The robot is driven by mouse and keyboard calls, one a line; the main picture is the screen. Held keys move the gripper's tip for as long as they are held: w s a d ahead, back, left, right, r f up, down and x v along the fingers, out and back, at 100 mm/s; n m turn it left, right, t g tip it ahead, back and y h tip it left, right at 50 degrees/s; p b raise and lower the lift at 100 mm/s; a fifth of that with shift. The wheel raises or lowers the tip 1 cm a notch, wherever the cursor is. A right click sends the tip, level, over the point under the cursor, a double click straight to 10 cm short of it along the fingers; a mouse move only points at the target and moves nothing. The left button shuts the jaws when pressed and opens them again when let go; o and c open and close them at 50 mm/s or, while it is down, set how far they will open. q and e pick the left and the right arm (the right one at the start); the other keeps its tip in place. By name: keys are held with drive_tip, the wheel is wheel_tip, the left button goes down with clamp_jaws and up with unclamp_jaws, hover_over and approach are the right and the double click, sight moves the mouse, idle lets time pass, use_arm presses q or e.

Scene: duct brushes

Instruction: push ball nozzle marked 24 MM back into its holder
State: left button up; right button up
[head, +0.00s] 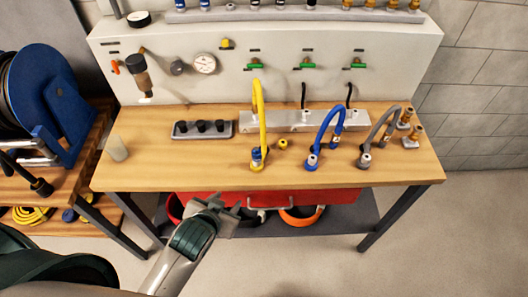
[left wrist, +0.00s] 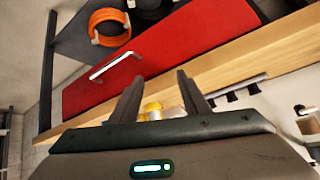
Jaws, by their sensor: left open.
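No 24 MM marking is readable, so I cannot tell which piece is the ball nozzle. Candidates are the yellow hose (head: 260,105), blue hose (head: 327,128) and grey hose (head: 377,130), whose ends stand on the bench. They rise from a metal holder block (head: 285,122). A small yellow fitting (head: 283,143) sits between the yellow and blue hoses. My left gripper (head: 232,206) is open and empty, in front of the bench's front edge. In the left wrist view its fingers (left wrist: 160,78) stand apart, with a yellow fitting (left wrist: 152,107) seen beyond them. My right gripper is not in view.
The wooden bench (head: 210,173) has clear room at its front. A grey tray with black knobs (head: 202,129) and a pale cup (head: 117,148) stand at left. Brass fittings (head: 411,137) are at right. A red drawer (head: 320,196) is below. A blue reel (head: 55,95) stands left.

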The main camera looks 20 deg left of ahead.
use_arm(q)
drive_tip(key=w+d+r+m+t+h, duration=0.25)
drive_tip(key=w+d+r, duration=0.2)
drive_tip(key=r, duration=0.45)
drive_tip(key=w+d+r+m+t+h, duration=0.1)
drive_tip(key=w+d+r+t+h, duration=0.1)
drive_tip(key=w+d+r+t, duration=0.5)
drive_tip(key=w+d+r+m+t+h, duration=0.1)
drive_tip(key=w+r+m+h, duration=0.2)
drive_tip(key=r, duration=0.8)
drive_tip(key=s+d+r+m+g+h, duration=0.3)
drive_tip(key=d+r+m+g+h, duration=0.2)
drive_tip(key=d+r+m+h, duration=0.45)
drive_tip(key=s+d+f+m+g+h, duration=0.3)
drive_tip(key=s+d+m+g+h, duration=0.35)
drive_tip(key=m+g, duration=0.6)
drive_tip(key=m+g+y, duration=0.2)
drive_tip(key=y, duration=2.1)
hover_over(256, 149)
wheel_tip(256, 149, down, 17)
drive_tip(key=shift+f, duration=0.2)
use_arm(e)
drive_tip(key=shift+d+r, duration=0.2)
